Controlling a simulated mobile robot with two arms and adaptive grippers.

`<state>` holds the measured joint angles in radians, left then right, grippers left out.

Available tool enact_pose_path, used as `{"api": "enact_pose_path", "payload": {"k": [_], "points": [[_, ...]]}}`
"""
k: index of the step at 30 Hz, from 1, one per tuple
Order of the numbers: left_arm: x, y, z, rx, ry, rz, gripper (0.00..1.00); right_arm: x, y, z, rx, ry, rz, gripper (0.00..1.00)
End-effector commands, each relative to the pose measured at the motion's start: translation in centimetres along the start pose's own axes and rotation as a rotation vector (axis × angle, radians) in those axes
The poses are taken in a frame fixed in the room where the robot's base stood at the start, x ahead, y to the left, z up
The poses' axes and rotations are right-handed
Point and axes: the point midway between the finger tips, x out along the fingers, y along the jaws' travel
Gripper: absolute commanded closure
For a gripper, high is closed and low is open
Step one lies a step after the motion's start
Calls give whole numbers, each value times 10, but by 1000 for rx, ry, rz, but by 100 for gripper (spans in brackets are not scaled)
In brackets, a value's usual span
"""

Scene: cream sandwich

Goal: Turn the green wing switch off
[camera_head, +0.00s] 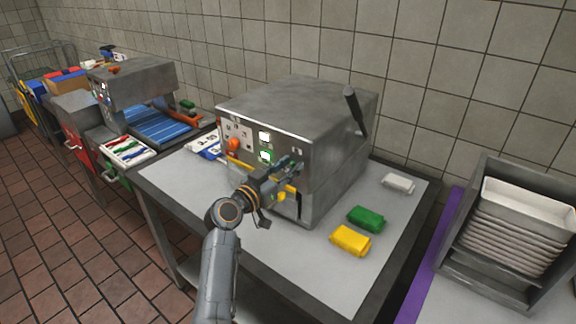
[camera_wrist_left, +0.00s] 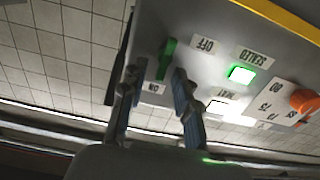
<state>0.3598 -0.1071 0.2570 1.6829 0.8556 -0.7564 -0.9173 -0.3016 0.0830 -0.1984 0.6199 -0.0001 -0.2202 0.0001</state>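The green wing switch (camera_wrist_left: 167,58) is on the metal front panel of the machine (camera_head: 290,100). In the left wrist view, which shows the panel upside down, its wing lies near the ON label (camera_wrist_left: 153,89), and the OFF label (camera_wrist_left: 204,44) is to its right. My left gripper (camera_wrist_left: 156,76) is open, with one finger on each side of the switch; I cannot tell whether either touches it. In the head view my left gripper (camera_head: 287,172) is at the panel and largely hides the switch.
A green lamp (camera_head: 266,156) marked SEALED is lit beside the switch, and an orange knob (camera_head: 233,145) is farther left. A black lever (camera_head: 355,110) rises from the machine's right side. Green (camera_head: 366,218), yellow (camera_head: 350,240) and white (camera_head: 398,183) packets lie on the table.

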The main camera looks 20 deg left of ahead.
Motion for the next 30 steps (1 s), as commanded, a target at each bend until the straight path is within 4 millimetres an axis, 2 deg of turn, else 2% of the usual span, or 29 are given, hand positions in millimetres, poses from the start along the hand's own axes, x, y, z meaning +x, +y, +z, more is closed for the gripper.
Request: {"api": "enact_pose_path", "payload": {"k": [6, 10, 11, 23, 30], "points": [[0, 0, 0, -1, 0, -1, 71, 0, 0, -1, 0, 2, 0, 48], [0, 0, 0, -1, 0, -1, 97, 0, 0, -1, 0, 2, 0, 48], [0, 0, 0, -1, 0, -1, 100, 0, 0, -2, 0, 2, 0, 48], [0, -1, 0, -29, -1, -1, 100, 0, -4, -3, 1, 3, -5, 48], [0, -3, 1, -153, 0, 0, 100, 0, -5, -3, 0, 4, -6, 48]]}}
